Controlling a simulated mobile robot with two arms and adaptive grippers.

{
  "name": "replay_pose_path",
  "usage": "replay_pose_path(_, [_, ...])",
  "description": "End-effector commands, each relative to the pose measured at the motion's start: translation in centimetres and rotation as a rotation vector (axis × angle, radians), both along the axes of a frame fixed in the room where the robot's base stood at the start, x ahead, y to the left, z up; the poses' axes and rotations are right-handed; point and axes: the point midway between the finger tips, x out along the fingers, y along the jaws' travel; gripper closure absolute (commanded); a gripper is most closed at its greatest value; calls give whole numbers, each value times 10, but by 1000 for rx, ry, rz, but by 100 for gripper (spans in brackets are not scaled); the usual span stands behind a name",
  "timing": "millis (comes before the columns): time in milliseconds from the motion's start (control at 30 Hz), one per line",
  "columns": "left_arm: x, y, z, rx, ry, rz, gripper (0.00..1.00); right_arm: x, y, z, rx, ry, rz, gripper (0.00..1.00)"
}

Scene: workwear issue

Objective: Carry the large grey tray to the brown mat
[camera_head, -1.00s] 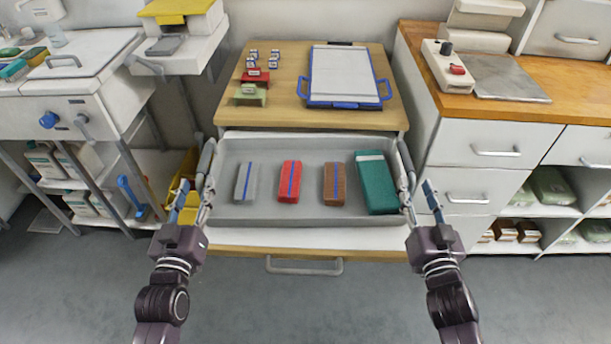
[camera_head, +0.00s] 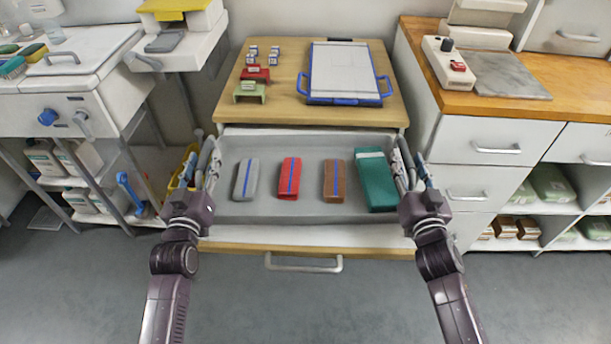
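The large grey tray (camera_head: 300,212) sits level over the pulled-out drawer. It holds a grey folded cloth (camera_head: 246,180), a red one (camera_head: 289,178), a brown one (camera_head: 335,180) and a green pack (camera_head: 376,182), in a row. My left gripper (camera_head: 199,165) is at the tray's left end wall, its fingers apart on either side of the handle there. My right gripper (camera_head: 411,166) is likewise at the right end, fingers apart. Contact with the handles cannot be made out. I cannot make out a brown mat in this view.
A wooden counter (camera_head: 555,70) with a flat grey plate (camera_head: 511,88) stands right. Floor in front is clear.

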Motion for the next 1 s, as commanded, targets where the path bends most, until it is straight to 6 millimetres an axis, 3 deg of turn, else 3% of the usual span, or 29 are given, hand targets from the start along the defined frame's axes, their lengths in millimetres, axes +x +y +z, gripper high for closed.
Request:
replay_pose_path(67, [0, 0, 0, 0, 0, 0, 64, 0, 0, 0, 0, 0, 0, 64])
replay_pose_path(400, [0, 0, 0, 0, 0, 0, 100, 0, 0, 0, 0, 0, 0, 100])
replay_pose_path(1000, [0, 0, 6, 0, -5, 1, 100, 0, 0, 5, 0, -4, 1, 100])
